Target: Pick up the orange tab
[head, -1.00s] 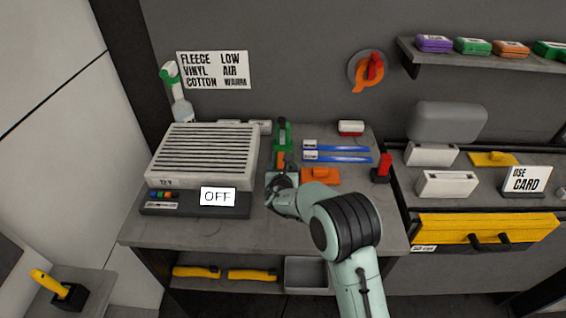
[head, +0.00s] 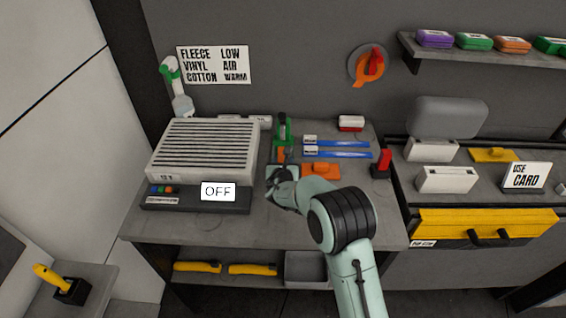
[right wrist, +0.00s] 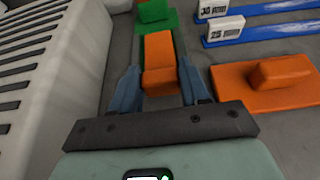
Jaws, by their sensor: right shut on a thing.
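The orange tab (right wrist: 158,62) is a small orange block. It stands at the near end of a green piece (right wrist: 157,20) on the worktop and also shows in the head view (head: 281,154). My right gripper (right wrist: 158,78) is shut on the tab, one blue-grey finger on each side of it. In the head view, my right gripper (head: 281,167) is low over the worktop at the tab's near end. The tab still lines up with the green piece; I cannot tell whether it is lifted. My left gripper is not in view.
A white slatted box (head: 205,150) with an OFF sign (head: 217,191) stands close to the left. An orange pad with a raised grip (head: 321,170) and two blue strips (head: 338,148) lie to the right. A red-topped black block (head: 383,164) stands farther right. The worktop's front right is clear.

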